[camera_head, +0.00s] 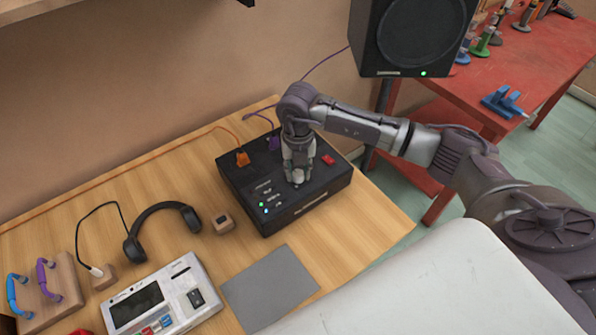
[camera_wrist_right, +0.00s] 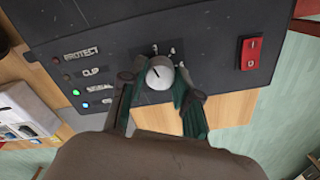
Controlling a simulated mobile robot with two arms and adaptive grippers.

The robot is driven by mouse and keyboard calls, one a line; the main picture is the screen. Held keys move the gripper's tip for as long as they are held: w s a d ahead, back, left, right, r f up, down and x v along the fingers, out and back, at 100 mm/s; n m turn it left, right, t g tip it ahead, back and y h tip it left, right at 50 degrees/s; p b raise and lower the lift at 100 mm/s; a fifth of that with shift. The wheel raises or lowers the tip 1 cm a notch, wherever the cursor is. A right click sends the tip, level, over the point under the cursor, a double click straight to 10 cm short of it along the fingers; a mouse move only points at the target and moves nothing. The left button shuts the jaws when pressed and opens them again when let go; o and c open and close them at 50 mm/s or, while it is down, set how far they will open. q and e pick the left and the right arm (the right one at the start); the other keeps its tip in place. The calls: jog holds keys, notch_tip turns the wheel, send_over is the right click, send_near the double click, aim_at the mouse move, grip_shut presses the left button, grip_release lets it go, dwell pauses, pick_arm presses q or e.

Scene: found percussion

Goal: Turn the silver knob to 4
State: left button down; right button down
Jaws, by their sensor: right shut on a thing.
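The silver knob (camera_wrist_right: 160,73) sits on the top panel of a black box (camera_head: 245,197). A dark mark on its face points toward the upper left in the right wrist view. My right gripper (camera_wrist_right: 160,86) is shut on the knob, one finger on each side. In the head view my right gripper (camera_head: 298,180) comes down onto the box from above and hides most of the knob. My left gripper is out of view.
A red switch (camera_wrist_right: 251,53) is right of the knob. Labelled indicator lights are at left, green and blue lit. Orange (camera_head: 242,158) and purple (camera_head: 274,143) plugs sit at the box's back. Headphones (camera_head: 160,222), a grey mat (camera_head: 270,287) and a white device (camera_head: 165,298) lie nearby.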

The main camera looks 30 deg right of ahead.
aim_at(298, 173)
jog(key=m, duration=1.2)
dwell(0.5)
jog(key=c, duration=0.8)
grip_release()
jog(key=shift+r, duration=0.2)
notch_tip(298, 173, up, 12)
jog(key=shift+f, duration=0.15)
